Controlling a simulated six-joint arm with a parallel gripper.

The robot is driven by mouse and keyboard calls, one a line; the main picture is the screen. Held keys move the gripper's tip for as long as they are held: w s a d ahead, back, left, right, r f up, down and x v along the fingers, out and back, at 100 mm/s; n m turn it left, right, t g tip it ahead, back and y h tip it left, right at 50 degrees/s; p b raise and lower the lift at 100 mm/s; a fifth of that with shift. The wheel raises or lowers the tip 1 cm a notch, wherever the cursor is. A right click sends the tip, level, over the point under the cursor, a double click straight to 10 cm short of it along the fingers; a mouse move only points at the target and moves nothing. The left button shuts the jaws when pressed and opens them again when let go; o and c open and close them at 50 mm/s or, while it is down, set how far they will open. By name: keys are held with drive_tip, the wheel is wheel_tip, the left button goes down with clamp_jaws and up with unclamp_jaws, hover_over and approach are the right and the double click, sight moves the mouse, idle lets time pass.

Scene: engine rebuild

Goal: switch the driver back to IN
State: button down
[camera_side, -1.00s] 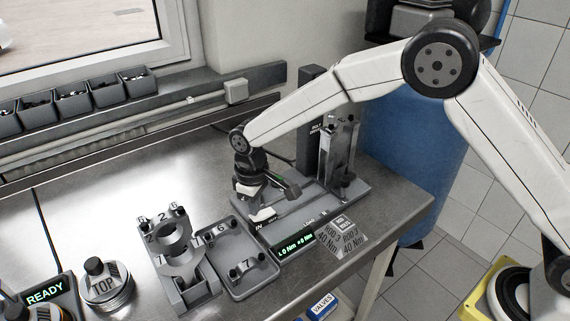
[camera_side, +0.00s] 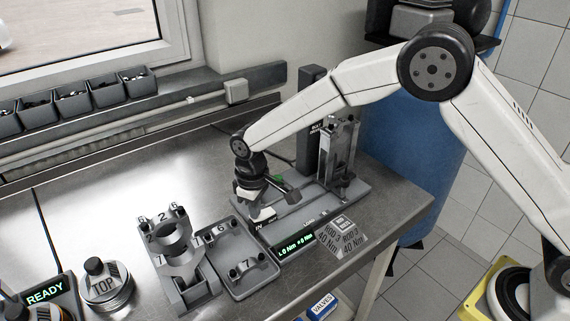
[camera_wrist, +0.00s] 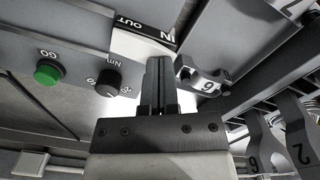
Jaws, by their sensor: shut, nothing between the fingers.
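The driver's IN/OUT switch is a pale rocker (camera_wrist: 140,46) in the wrist view, beside a black strip lettered IN and OUT. My gripper (camera_wrist: 160,62) is shut and empty, with its fingertips at the IN end of the rocker. I cannot tell whether they touch it or which side is pressed. The driver's green GO button (camera_wrist: 47,72) and black Nm knob (camera_wrist: 108,83) show in the wrist view.
A grey tray (camera_side: 238,270) with a numbered cap and a rod stand (camera_side: 190,290) are left of the gripper. A driver column (camera_side: 340,150) stands behind.

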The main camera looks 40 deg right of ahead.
drive_tip(key=shift+f, duration=0.25)
drive_tip(key=shift+r, duration=3.55)
drive_tip(key=shift+s+d, duration=0.15)
drive_tip(key=shift+d, duration=0.3)
drive_tip(key=s+d+m+t, duration=0.2)
drive_tip(key=s+d+m, duration=0.4)
drive_tip(key=s+d, duration=1.3)
drive_tip(key=shift+s+f+t, duration=0.3)
drive_tip(key=shift+s+f, duration=0.15)
drive_tip(key=shift+s, duration=0.25)
